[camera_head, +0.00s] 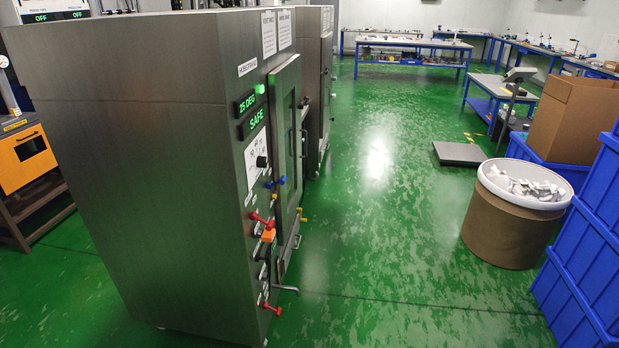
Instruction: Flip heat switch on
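A tall grey metal cabinet (140,180) fills the left of the head view, its control side turned to the right and seen at a steep angle. Its displays (251,113) read "25 DEG" and "SAFE" in green, with a lit green lamp (259,88) above. Below are a black knob (261,161) on a white dial plate, a blue handle (275,182), red handles (262,218) and an orange part (268,236). Small dark controls (263,262) sit lower down. I cannot tell which control is the heat switch. My gripper is not in view.
A brown drum with white pieces (512,225) stands at right, beside stacked blue crates (580,270) and a cardboard box (575,118). A low grey platform (459,154) lies behind. The green floor (375,230) between cabinet and drum is clear. The cabinet door (286,150) looks shut.

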